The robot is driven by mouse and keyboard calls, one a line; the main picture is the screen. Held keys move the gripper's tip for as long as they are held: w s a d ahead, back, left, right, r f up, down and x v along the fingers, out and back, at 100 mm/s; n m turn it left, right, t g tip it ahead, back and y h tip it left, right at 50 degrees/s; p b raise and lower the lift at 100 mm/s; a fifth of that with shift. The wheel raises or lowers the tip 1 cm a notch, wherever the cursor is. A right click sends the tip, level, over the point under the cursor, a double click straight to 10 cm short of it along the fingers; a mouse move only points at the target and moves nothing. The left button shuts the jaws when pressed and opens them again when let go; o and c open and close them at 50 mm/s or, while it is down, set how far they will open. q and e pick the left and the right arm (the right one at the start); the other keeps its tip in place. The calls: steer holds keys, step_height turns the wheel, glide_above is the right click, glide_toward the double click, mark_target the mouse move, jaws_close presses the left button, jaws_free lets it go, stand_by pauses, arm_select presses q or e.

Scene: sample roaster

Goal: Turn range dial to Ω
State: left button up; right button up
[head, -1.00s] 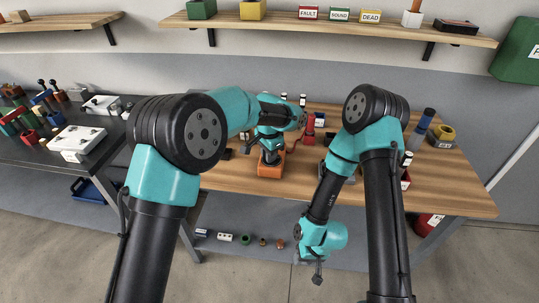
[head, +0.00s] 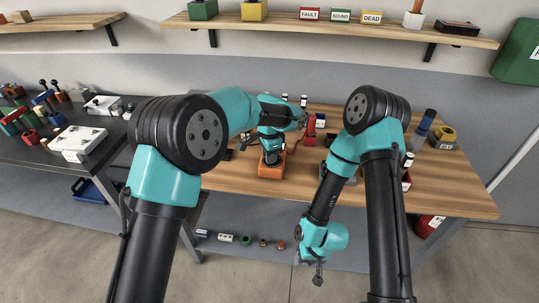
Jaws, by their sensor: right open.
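An orange boxy device (head: 270,172), which looks like the meter with the range dial, sits on the wooden table near its front edge. My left gripper (head: 272,158) points down at its top and covers its face. The dial, its pointer and any Ω mark are hidden or too small to read. I cannot tell whether the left fingers touch the dial or whether they are open. My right gripper (head: 318,275) hangs low in front of the table's front edge, open and empty, away from the device.
A red object (head: 310,128) stands behind and right of the device. A dark blue cylinder (head: 427,121) and a yellow ring-shaped item (head: 445,133) are at the table's right. A shelf (head: 340,28) runs above.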

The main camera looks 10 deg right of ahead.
arm_select(q)
steer(key=o, duration=0.3)
step_height(320, 180, up, 17)
steer(key=shift+r, duration=0.2)
stand_by(0.6)
